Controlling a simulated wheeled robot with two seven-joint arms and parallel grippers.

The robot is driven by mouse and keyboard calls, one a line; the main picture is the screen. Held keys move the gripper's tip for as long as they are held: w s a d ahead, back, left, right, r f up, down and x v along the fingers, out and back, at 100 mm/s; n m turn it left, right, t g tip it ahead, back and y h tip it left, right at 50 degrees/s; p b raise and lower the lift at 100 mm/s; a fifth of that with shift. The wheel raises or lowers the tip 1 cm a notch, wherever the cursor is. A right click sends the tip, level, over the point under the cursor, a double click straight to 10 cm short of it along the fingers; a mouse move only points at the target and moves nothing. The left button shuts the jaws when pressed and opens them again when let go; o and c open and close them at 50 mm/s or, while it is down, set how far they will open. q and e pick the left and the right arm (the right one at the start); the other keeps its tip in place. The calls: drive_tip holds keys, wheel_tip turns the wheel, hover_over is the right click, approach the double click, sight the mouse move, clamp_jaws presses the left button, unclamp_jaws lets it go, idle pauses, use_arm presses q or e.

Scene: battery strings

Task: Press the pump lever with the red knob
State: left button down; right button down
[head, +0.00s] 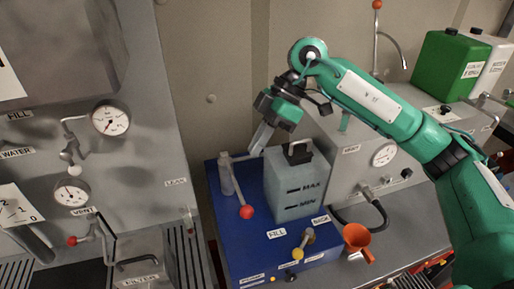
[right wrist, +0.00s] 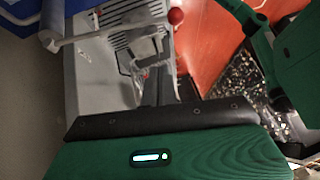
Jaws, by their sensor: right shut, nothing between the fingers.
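The pump lever (head: 238,195) runs from the grey pump post (head: 226,176) down to its red knob (head: 246,212), on the blue base left of the grey tank. My right gripper (head: 257,150) is shut and empty. It points down above and right of the post, higher in the picture than the red knob, beside the tank's upper left. In the right wrist view the red knob (right wrist: 176,16) is at the top, with the lever and post (right wrist: 52,22) toward the upper left. I cannot tell whether the fingers touch the lever. My left gripper is not in view.
The tank (head: 297,183), marked MAX and MIN, stands close right of the lever. Another red-knobbed handle (head: 74,241) is on the left panel. Green (head: 449,64) and white containers stand at back right.

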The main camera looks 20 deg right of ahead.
drive_tip(key=p+x, duration=0.3)
drive_tip(key=x, duration=0.4)
drive_tip(key=shift+a+r, duration=0.1)
drive_tip(key=shift+a, duration=0.1)
drive_tip(key=shift+s+d+f+p, duration=0.15)
drive_tip(key=shift+f+p, duration=0.2)
drive_tip(key=shift+f, duration=0.4)
drive_tip(key=shift+s+d+f+p, duration=0.15)
drive_tip(key=shift+f+p, duration=0.25)
drive_tip(key=shift+f, duration=0.4)
drive_tip(key=shift+s+d+f+p, duration=0.15)
drive_tip(key=shift+f+p, duration=0.2)
drive_tip(key=shift+f, duration=0.4)
drive_tip(key=shift+a, duration=0.1)
